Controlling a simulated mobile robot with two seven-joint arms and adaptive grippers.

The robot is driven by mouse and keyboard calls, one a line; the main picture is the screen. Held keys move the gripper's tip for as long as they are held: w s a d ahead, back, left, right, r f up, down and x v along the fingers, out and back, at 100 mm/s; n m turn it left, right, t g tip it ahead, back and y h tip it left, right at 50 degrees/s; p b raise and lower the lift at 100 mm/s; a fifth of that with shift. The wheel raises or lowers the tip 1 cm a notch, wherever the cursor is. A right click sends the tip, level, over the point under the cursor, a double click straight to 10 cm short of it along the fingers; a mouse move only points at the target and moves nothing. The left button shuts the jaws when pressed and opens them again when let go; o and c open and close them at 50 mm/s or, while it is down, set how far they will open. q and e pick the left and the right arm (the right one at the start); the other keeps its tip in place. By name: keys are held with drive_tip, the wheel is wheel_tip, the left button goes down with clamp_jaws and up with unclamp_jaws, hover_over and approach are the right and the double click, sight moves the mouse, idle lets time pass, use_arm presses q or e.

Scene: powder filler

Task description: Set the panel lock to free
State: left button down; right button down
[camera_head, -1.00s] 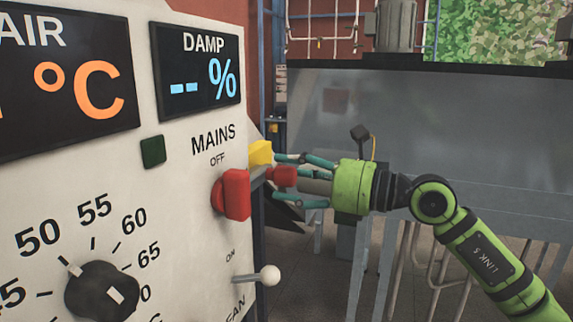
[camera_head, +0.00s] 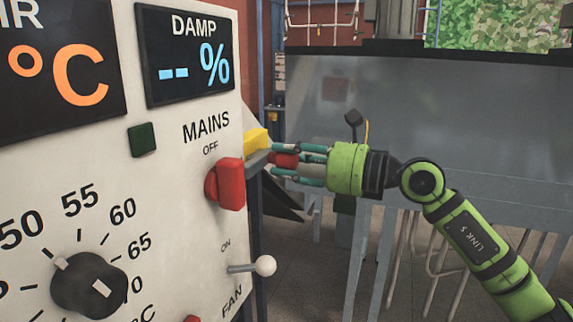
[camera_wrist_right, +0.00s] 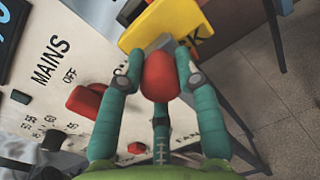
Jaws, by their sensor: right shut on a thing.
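The panel lock shows as a yellow plate (camera_head: 256,140) at the right side of the white control panel, with a red knob (camera_head: 285,160) on a grey metal part beside it. In the right wrist view the yellow plate (camera_wrist_right: 150,28) carries black lettering, mostly covered, ending in K. The red knob (camera_wrist_right: 160,80) sits between the teal fingers. My right gripper (camera_head: 282,161) reaches in from the right and is shut on this knob; its fingers also show in the wrist view (camera_wrist_right: 162,66). The lock's setting marks cannot be read. My left gripper is not in view.
The red MAINS switch (camera_head: 228,183) sticks out of the panel (camera_head: 170,205), left of the gripper. A white-tipped FAN lever (camera_head: 262,266) and a black dial (camera_head: 90,285) are lower. A grey metal tank (camera_head: 430,115) stands behind my right arm.

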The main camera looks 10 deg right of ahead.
drive_tip(key=shift+w+d+r, duration=0.15)
drive_tip(key=shift+w+d, duration=0.2)
drive_tip(key=shift+d, duration=0.05)
drive_tip(key=shift+s+a+r, duration=0.15)
drive_tip(key=c, duration=0.9)
unclamp_jaws()
drive_tip(key=shift+o, duration=0.2)
drive_tip(key=shift+w+f, duration=0.2)
drive_tip(key=shift+f, duration=0.05)
drive_tip(key=v, duration=1.2)
